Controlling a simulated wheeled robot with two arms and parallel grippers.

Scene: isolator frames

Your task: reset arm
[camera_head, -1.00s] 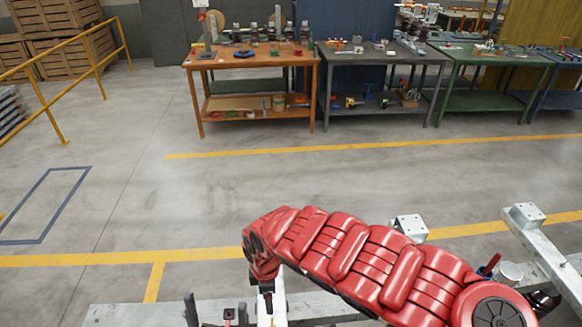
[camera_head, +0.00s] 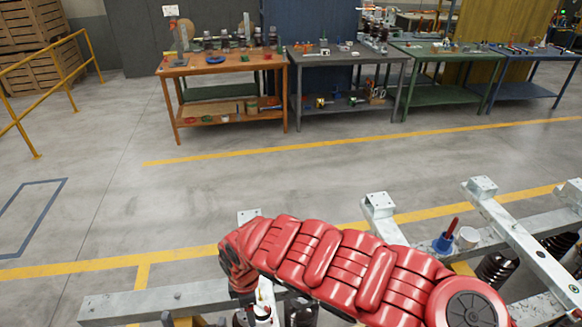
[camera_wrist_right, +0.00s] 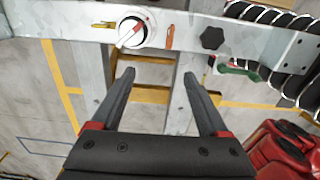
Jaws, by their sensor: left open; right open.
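My left gripper (camera_head: 194,320) shows only as dark finger tips at the bottom edge of the head view. The tips are apart, and the rest is cut off. A large red arm of mine crosses the lower middle of that view. My right gripper (camera_wrist_right: 158,75) is open in the right wrist view, with nothing between its two black fingers. Beyond its tips is a grey metal beam (camera_wrist_right: 265,45) carrying a round white switch (camera_wrist_right: 133,28) with a red-marked handle. The right gripper itself cannot be made out in the head view.
The grey isolator frame (camera_head: 515,228) spans the lower right, with dark ribbed insulators (camera_head: 497,270), a blue pot (camera_head: 443,243) and a white cup (camera_head: 468,236). Behind are an orange workbench (camera_head: 225,62), a grey one (camera_head: 345,58) and a yellow railing (camera_head: 45,60). The floor between is clear.

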